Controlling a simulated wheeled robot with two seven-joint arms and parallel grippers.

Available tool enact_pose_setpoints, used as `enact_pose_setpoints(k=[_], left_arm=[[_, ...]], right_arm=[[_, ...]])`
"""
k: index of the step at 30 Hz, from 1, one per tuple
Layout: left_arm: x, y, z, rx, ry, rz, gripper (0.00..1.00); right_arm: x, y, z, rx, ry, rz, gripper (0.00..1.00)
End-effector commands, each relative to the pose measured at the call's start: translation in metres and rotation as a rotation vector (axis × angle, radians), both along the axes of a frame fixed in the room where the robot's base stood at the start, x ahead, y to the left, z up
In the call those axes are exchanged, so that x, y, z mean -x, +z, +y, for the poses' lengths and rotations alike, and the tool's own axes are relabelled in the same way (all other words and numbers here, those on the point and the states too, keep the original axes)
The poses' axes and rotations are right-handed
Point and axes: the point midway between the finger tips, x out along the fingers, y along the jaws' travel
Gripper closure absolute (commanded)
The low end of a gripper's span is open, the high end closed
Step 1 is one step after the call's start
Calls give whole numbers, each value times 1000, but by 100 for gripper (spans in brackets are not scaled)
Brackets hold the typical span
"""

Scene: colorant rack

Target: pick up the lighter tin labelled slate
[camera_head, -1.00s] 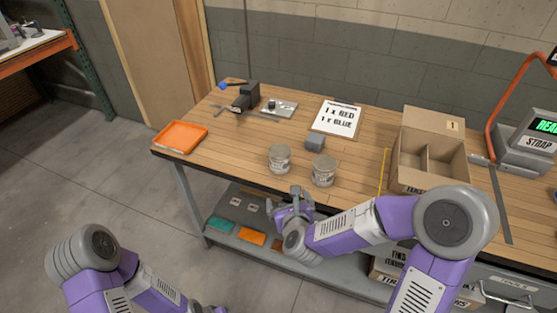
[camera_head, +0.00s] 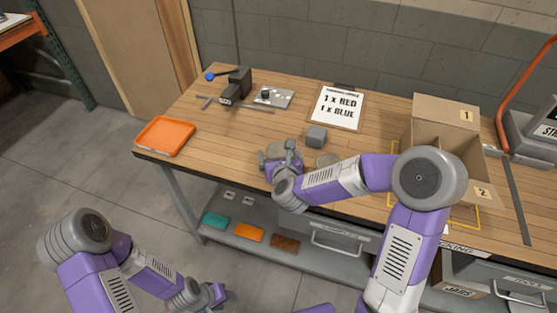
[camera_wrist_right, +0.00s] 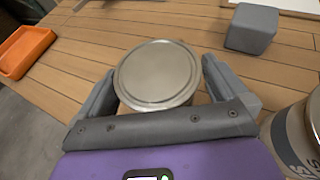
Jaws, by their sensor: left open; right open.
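Two round metal tins stand side by side near the bench's front edge. In the head view, my right gripper (camera_head: 281,157) partly hides the left tin (camera_head: 274,150), and my right arm partly hides the right tin (camera_head: 327,159). In the right wrist view, the left tin's lid (camera_wrist_right: 157,73) lies between the open fingers, with visible gaps. The right tin (camera_wrist_right: 297,135) stands outside the right finger; part of its label shows, but its name cannot be read. I cannot tell which tin is slate or lighter. My left gripper (camera_head: 220,294) is open, low and away from the bench.
A grey block (camera_head: 316,136) sits behind the tins. An orange tray (camera_head: 165,137) is at the bench's left end. A cardboard box (camera_head: 436,133) with open flaps stands at right. A clipboard (camera_head: 338,108) lies at the back. The bench between tray and tins is clear.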

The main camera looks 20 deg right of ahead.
Motion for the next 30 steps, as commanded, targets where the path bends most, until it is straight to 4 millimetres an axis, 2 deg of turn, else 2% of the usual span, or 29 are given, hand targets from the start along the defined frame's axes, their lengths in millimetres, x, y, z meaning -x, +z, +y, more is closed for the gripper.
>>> enact_pose_setpoints(k=[8, 18, 26, 30], left_arm=[[0, 0, 0, 0, 0, 0, 57], [0, 0, 0, 0, 0, 0, 57], [0, 1, 0, 0, 0, 0, 57], [0, 8, 0, 0, 0, 0, 57]], right_arm=[[-3, -1, 0, 1, 1, 0, 0], [-3, -1, 0, 1, 0, -1, 52], [-4, 3, 0, 1, 0, -4, 53], [-4, 22, 0, 1, 0, -7, 53]])
